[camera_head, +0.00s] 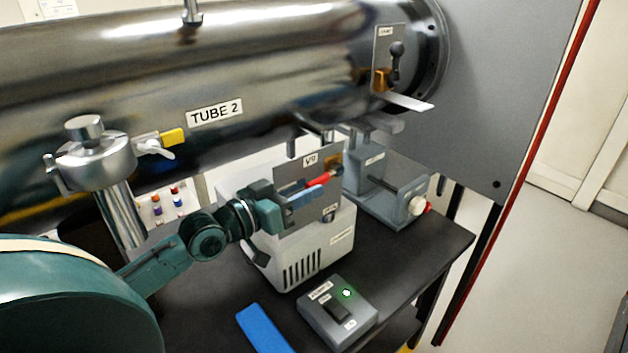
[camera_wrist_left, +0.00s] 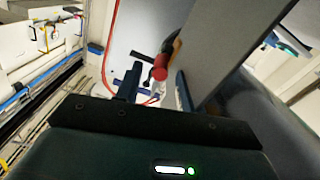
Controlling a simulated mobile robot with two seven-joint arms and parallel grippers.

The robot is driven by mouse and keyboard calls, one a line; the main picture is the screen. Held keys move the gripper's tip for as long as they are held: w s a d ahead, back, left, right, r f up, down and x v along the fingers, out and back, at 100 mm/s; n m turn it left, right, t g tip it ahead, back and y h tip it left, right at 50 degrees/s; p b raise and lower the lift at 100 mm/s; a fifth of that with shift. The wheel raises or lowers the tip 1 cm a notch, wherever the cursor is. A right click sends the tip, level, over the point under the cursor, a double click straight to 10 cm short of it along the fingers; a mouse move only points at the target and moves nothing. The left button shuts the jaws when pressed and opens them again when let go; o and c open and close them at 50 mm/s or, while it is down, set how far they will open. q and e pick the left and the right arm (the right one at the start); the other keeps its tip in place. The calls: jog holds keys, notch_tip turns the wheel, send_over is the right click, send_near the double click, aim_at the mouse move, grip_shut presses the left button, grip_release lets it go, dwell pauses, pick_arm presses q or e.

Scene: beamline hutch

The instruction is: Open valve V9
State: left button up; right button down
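Valve V9 is a grey plate (camera_head: 292,178) with a "V9" label, standing by the white box under the tube. Its red lever (camera_head: 321,180) points left and slightly down from a brass-coloured body (camera_head: 333,166). In the left wrist view the red lever end (camera_wrist_left: 160,69) shows between my finger tips. My left gripper (camera_head: 308,190) is in front of the plate, at the lever. In the left wrist view its two blue fingers (camera_wrist_left: 158,88) are apart, with a gap on each side of the lever. Contact cannot be told. My right gripper is not in view.
A large steel tube (camera_head: 250,80) marked "TUBE 2" runs above. A control box (camera_head: 337,312) with a green light and a blue bar (camera_head: 263,330) are on the dark table (camera_head: 420,250). A grey device (camera_head: 390,190) stands right of the valve. A second lever (camera_head: 396,60) is higher up.

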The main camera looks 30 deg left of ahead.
aim_at(314, 181)
pick_arm(q)
jog(key=shift+x, duration=1.55)
grip_shut()
jog(key=shift+f, duration=0.1)
